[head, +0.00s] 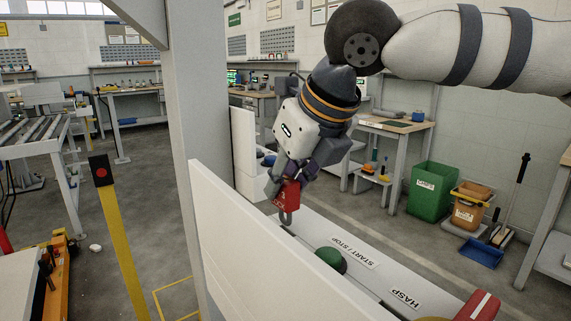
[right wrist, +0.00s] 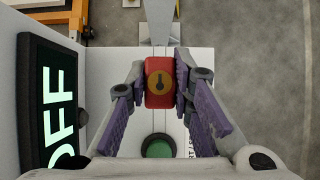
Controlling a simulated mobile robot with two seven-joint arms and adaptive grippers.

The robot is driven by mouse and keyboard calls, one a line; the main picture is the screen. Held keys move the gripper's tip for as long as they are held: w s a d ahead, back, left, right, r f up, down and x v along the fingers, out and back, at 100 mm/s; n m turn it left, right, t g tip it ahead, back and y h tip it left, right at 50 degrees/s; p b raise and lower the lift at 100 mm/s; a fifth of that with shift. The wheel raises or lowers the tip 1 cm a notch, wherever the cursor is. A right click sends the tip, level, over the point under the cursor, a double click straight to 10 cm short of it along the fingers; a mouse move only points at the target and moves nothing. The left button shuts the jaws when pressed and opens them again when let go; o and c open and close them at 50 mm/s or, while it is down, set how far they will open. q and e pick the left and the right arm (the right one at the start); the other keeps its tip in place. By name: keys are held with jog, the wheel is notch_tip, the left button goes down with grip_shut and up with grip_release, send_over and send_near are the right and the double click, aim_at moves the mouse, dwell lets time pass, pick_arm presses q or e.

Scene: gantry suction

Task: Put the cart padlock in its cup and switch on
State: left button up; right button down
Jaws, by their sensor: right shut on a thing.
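My right gripper (head: 282,183) is shut on the red padlock (head: 289,196), whose metal shackle hangs downward above the panel. In the right wrist view the padlock (right wrist: 159,90) sits between the two finger pads of the gripper (right wrist: 160,80), its keyhole disc facing the camera. A green round button (head: 330,260) stands by the START / STOP label (head: 355,251); it also shows in the right wrist view (right wrist: 158,147). A display (right wrist: 57,100) in that view reads OFF. I cannot make out the padlock's cup. My left gripper is out of view.
A white upright board (head: 260,255) borders the panel's near side. A HASP label (head: 404,298) and a red part (head: 478,306) are at the lower right. A grey post (head: 190,130) rises at left. Green (head: 431,190) and orange (head: 469,207) bins stand beyond.

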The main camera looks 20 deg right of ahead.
aim_at(285, 207)
dwell(0.3)
jog(key=shift+f, duration=2.05)
jog(key=c, duration=1.3)
grip_release()
jog(key=shift+f, duration=0.1)
jog(key=v, duration=1.2)
jog(key=shift+o, duration=0.4)
